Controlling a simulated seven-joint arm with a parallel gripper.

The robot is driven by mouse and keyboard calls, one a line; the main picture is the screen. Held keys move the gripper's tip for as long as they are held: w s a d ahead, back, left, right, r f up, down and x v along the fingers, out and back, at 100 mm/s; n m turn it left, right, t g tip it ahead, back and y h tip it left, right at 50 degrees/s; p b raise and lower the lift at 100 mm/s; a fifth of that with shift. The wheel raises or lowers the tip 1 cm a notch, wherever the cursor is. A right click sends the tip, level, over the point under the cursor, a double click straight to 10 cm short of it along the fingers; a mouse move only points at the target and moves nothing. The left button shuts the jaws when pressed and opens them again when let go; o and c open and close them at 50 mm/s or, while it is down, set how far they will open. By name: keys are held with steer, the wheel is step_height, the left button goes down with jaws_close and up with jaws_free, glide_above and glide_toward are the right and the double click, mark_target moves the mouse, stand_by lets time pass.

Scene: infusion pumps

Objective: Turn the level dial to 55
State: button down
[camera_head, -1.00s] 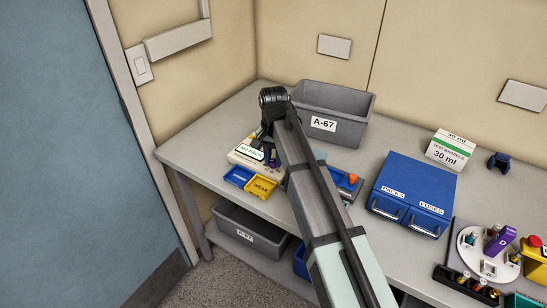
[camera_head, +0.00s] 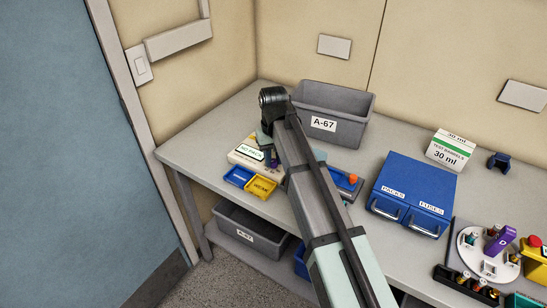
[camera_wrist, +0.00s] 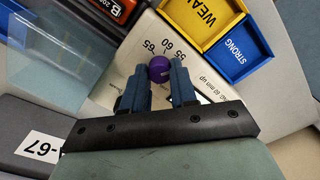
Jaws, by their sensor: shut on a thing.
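The level dial is a round purple knob (camera_wrist: 160,67) on a cream panel (camera_wrist: 122,68) in the wrist view. Printed numbers 55, 60 and 65 show beside it; I cannot make out a pointer mark. My gripper (camera_wrist: 158,80) has its two blue-grey fingers on either side of the knob, shut on it. In the head view my gripper (camera_head: 265,138) is over the cream pump unit (camera_head: 240,158) with its NO PACK display (camera_head: 251,151). My arm and gripper hide part of the unit.
A blue tray (camera_head: 238,177) and a yellow WEAK tray (camera_head: 262,187) sit in front of the unit. The grey A-67 bin (camera_head: 347,108) stands behind my arm. A blue drawer box (camera_head: 412,190) is to the right.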

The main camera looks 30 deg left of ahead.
mark_target(273, 160)
steer(key=shift+n, duration=0.5)
steer(key=c, duration=0.9)
jaws_free()
step_height(273, 160, up, 14)
steer(key=shift+f, duration=0.1)
stand_by(0.4)
